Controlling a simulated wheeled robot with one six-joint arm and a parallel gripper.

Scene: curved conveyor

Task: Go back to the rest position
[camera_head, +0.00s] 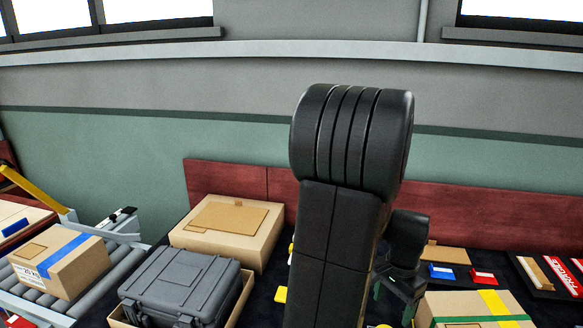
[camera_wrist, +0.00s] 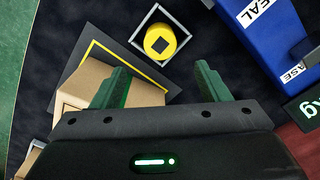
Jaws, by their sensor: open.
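My gripper (camera_wrist: 163,78) is open in the wrist view, with its two green fingers apart and nothing between them. In the head view my gripper (camera_head: 402,285) is partly hidden behind my black arm, which rises through the middle of the picture. In the wrist view a cardboard box (camera_wrist: 85,85) on a dark mat with a yellow edge lies by the left finger. A yellow round piece with a dark centre (camera_wrist: 160,40) sits inside a pale square frame ahead of the fingers.
A blue labelled bin (camera_wrist: 262,40) is at the wrist view's upper right. In the head view, a dark grey case (camera_head: 180,283), a large carton (camera_head: 225,235) and a conveyor box (camera_head: 60,262) stand left. A striped box (camera_head: 470,308) stands right near my gripper. A red panel (camera_head: 470,222) runs behind.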

